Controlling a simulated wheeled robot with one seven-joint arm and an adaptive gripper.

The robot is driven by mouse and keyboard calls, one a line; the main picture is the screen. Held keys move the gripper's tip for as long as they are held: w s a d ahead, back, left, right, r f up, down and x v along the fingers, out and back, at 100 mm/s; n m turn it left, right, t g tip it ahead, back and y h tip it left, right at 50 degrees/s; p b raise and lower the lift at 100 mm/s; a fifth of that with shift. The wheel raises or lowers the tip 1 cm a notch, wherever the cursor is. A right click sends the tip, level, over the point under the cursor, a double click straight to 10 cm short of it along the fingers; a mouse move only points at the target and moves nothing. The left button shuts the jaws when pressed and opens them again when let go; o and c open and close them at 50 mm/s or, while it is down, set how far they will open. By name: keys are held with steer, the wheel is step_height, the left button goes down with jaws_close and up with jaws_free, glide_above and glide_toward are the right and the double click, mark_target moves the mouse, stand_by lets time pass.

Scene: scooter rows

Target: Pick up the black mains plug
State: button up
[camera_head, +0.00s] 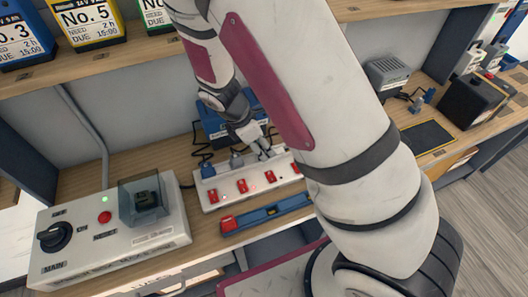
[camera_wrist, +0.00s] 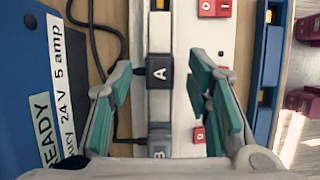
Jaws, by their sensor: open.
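A dark plug marked A (camera_wrist: 160,74) sits on a white power strip (camera_wrist: 182,20) in the wrist view. A second dark plug marked B (camera_wrist: 160,141) sits lower on the strip. Both look dark grey to black; I cannot tell which is the mains plug named. My gripper (camera_wrist: 160,72) is open, its teal-padded fingers on either side of plug A with gaps. In the head view, the white strip (camera_head: 226,187) with red switches lies on the bench, with grey plugs (camera_head: 237,160) along its back edge. My arm hides its right part.
A blue labelled charger (camera_wrist: 28,90) with a dark cable stands beside the strip. A blue and red tool (camera_head: 268,213) lies in front of it. A white mains box (camera_head: 75,228) with a clear cover stands left. Several labelled batteries (camera_head: 88,22) stand on the shelf above.

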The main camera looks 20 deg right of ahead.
steer(key=shift+x, duration=0.85)
jaws_close()
steer(key=shift+r, duration=0.1)
